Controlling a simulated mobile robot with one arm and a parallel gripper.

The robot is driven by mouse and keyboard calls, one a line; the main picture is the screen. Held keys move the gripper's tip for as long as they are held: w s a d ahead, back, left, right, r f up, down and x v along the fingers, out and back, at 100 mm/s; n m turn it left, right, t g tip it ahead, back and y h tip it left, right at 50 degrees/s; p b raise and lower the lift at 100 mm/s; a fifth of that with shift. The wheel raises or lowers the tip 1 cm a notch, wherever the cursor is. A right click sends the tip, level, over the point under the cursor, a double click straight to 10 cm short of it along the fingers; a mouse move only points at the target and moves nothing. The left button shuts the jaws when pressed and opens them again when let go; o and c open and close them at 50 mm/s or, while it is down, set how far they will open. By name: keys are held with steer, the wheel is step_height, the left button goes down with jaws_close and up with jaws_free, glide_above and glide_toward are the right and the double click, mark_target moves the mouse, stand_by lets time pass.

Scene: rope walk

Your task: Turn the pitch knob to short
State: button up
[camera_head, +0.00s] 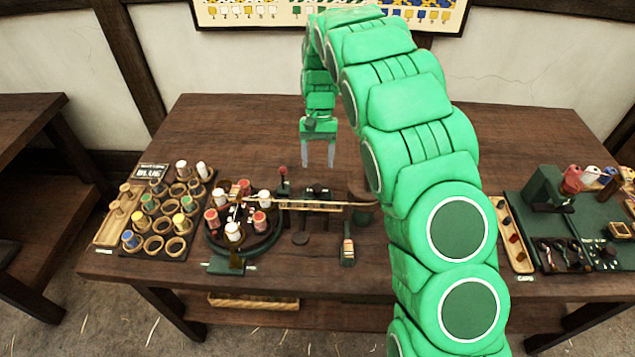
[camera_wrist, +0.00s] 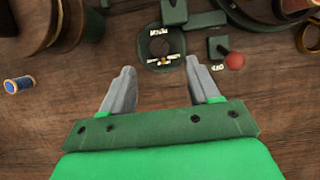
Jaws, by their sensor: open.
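The pitch knob (camera_wrist: 159,46) looks to be the small dark dial on a green base in the wrist view. Small white labels sit above and below it, too blurred to read surely. Which label it points to, I cannot tell. My gripper (camera_wrist: 162,80) is open and empty. Its two grey fingers are spread wide, with the dial just beyond and between their tips, not touching. In the head view my gripper (camera_head: 318,153) hangs above the back middle of the table, behind the rope-making device, and the knob is too small there to make out.
A red-ball lever (camera_wrist: 235,61) stands close to the right fingertip. A blue spool (camera_wrist: 18,84) lies at the left of the wrist view. In the head view, a round carousel (camera_head: 215,247) of bobbins and a spool rack (camera_head: 182,247) stand left. A green tool board (camera_head: 520,208) is right.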

mark_target(317, 187)
steer(key=shift+x, duration=3.8)
steer(key=c, duration=1)
steer(key=shift+c, duration=0.2)
steer(key=m+y, duration=0.1)
steer(key=m, duration=0.3)
steer(key=shift+d+m+y, duration=0.1)
steer(key=shift+m+y, duration=0.2)
steer(key=shift+y, duration=0.1)
steer(key=shift+d+m+t+y, duration=0.1)
steer(key=shift+m+t+y, duration=0.25)
steer(key=shift+m, duration=0.7)
steer(key=shift+m+t+y, duration=0.25)
steer(key=shift+m+t, duration=0.1)
steer(key=shift+m, duration=0.7)
